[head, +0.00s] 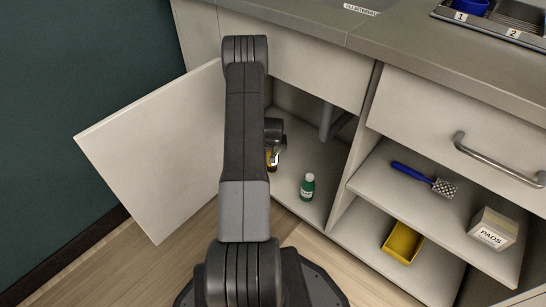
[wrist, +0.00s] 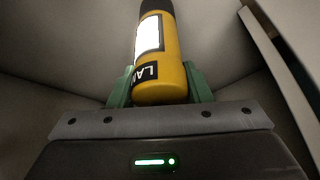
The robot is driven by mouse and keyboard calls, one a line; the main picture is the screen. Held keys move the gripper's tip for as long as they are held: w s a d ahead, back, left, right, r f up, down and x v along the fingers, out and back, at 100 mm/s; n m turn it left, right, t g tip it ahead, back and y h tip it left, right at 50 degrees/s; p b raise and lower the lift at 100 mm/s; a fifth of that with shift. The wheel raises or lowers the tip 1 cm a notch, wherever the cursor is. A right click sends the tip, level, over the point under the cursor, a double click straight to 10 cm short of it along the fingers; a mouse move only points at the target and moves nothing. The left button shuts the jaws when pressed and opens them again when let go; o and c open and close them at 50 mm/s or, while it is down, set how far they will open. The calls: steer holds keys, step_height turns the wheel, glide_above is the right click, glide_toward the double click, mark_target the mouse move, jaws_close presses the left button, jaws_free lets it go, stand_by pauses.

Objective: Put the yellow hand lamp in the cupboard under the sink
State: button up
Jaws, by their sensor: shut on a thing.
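The yellow hand lamp (wrist: 172,72) has a black upper end and a white label with partly visible letters. In the wrist view it sits between the green fingers of my gripper (wrist: 160,88), which is shut on it. In the head view my gripper (head: 276,151) is inside the open cupboard under the sink (head: 300,165), and only a small yellow part of the lamp (head: 270,163) shows beside my arm. My arm hides the rest. I cannot tell whether the lamp touches the cupboard floor.
A green bottle (head: 307,187) stands on the cupboard floor, right of my gripper. The cupboard door (head: 155,150) is swung open to the left. A drain pipe (head: 328,122) hangs at the back. Shelves at right hold a blue brush (head: 420,177), yellow tray (head: 403,241) and pads box (head: 493,229).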

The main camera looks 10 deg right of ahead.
steer(key=shift+f+b, duration=0.3)
steer(key=shift+f, duration=1)
steer(key=shift+f, duration=0.15)
steer(key=o, duration=1.3)
steer(key=shift+o, duration=0.2)
steer(key=p+v, duration=0.3)
steer(key=v, duration=0.9)
steer(key=shift+r+p, duration=0.25)
steer(key=shift+p, duration=0.1)
steer(key=shift+w, duration=0.1)
